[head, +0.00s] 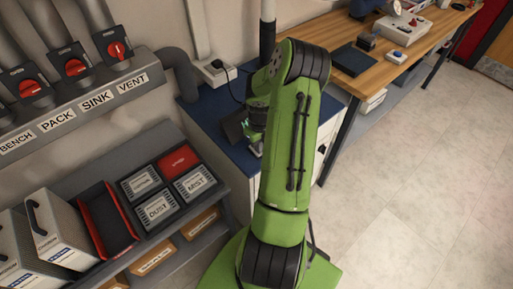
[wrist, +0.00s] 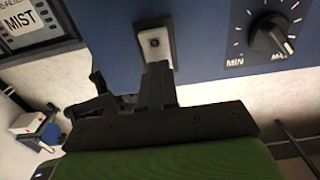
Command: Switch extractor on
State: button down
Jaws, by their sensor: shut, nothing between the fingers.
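In the wrist view a blue panel (wrist: 205,35) fills the top. It carries a pale switch plate (wrist: 155,42) with a dark round mark, and a black dial (wrist: 270,35) marked MIN and MAX to its right. My gripper (wrist: 158,68) is shut and empty, its black fingertips at the lower edge of the switch plate. I cannot tell whether they touch it. In the head view my green arm reaches down over a blue-topped unit (head: 205,115) and hides much of it; the switch does not show there.
Left of the unit, a grey shelf holds labelled filter boxes, including DUST (head: 157,209) and MIST (head: 195,184), and a red tray (head: 106,220). Red rotary switches (head: 117,49) line the wall rail, the last above VENT. A wooden bench (head: 395,65) stands behind right. Floor at right is clear.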

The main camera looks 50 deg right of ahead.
notch_tip(320, 180, up, 7)
jog(key=p, duration=0.4)
jog(key=shift+p, duration=0.3)
jog(key=shift+f, duration=0.1)
